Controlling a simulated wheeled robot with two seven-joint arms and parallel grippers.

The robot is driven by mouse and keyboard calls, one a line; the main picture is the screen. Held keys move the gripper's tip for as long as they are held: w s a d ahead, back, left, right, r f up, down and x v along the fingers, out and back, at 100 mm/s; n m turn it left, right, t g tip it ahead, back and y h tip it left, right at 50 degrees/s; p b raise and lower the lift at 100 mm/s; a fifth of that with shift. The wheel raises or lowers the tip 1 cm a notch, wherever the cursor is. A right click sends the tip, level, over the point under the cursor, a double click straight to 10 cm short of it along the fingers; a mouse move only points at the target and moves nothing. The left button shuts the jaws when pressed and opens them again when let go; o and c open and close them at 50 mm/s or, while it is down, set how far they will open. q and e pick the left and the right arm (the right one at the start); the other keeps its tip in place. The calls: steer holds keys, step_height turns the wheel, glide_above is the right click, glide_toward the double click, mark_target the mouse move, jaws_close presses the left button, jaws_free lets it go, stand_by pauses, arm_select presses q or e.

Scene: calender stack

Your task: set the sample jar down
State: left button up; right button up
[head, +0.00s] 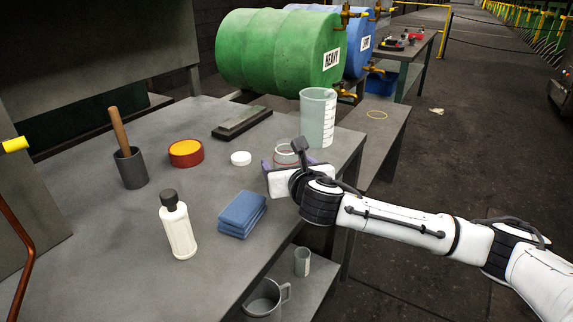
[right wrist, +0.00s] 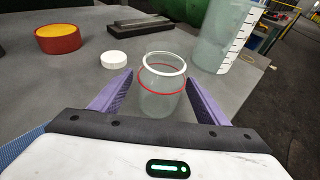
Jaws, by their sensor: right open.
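The sample jar (right wrist: 162,100) is clear glass with a white rim and a red band. It stands upright on the grey table (head: 110,235), near the table's right edge. In the head view the jar (head: 285,153) is partly hidden behind my right gripper (head: 284,166). In the right wrist view the purple fingers of my right gripper (right wrist: 160,84) are apart, one on each side of the jar. My left gripper is not in view.
A white lid (head: 241,158) lies left of the jar. A tall graduated beaker (head: 317,118) stands close behind it. Folded blue cloths (head: 242,214), a white bottle (head: 178,230) and a red-yellow tin (head: 186,153) are to the left. Bare table lies between them.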

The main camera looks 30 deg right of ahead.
steer(key=shift+r, duration=0.1)
steer(key=c, duration=1.3)
